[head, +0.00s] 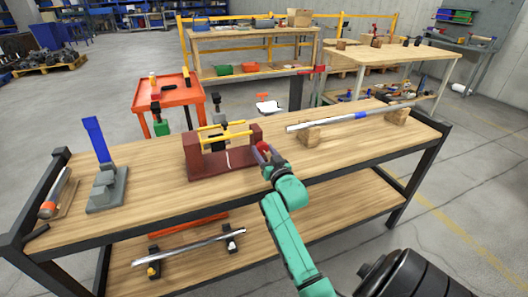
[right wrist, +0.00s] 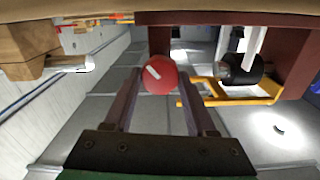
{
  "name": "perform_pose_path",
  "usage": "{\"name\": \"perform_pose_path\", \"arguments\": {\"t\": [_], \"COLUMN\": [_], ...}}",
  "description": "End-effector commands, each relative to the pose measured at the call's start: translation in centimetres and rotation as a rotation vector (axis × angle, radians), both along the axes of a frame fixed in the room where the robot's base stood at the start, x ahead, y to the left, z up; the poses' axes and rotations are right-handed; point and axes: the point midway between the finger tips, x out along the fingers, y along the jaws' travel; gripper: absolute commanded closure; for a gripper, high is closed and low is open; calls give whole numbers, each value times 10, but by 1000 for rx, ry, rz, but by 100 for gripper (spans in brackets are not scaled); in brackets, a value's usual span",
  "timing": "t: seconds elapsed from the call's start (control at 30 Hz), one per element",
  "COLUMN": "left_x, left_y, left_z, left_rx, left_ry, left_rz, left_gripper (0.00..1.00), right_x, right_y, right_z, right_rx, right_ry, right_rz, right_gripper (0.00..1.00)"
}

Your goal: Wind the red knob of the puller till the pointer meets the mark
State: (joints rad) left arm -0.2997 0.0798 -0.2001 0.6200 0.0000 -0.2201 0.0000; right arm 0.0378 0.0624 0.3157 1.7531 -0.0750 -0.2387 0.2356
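The puller has a dark red base and end blocks (head: 194,157) with yellow rods (head: 222,126) across the top. A dark carriage (head: 216,143) sits between the blocks. A white line (head: 228,158) shows on the base, right of the carriage; the pointer is too small to make out. The red knob (head: 262,147) is at the puller's right end. My right gripper (head: 268,160) is at the knob. In the right wrist view the red knob (right wrist: 160,78), with a pale stripe, fills the gap between the fingers (right wrist: 162,90), which appear closed on it. My left gripper is out of view.
A metal bar (head: 335,119) rests on wooden blocks (head: 310,136) to the right. A grey stand with a blue lever (head: 97,140) is at the left of the bench. The wooden top (head: 150,175) is clear between stand and puller. A lower shelf holds another bar (head: 190,246).

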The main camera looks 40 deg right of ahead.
Motion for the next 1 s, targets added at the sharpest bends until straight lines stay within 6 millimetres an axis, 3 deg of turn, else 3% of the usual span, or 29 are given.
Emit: {"name": "perform_pose_path", "arguments": {"t": [0.27,0.5,0.53,0.6,1.0], "left_x": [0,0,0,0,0], "left_y": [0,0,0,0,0], "left_z": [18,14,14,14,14], "left_rx": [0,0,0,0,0], "left_ry": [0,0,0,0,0], "left_rz": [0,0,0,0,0], "left_gripper": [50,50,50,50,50], "right_x": [0,0,0,0,-8], "right_y": [0,0,0,0,3], "right_z": [3,-1,-1,-1,-1], "right_rx": [103,110,110,109,108], "right_ry": [-33,-37,-37,-37,-36], "right_rz": [0,0,0,0,0], "right_gripper": [99,99,32,13,13]}}
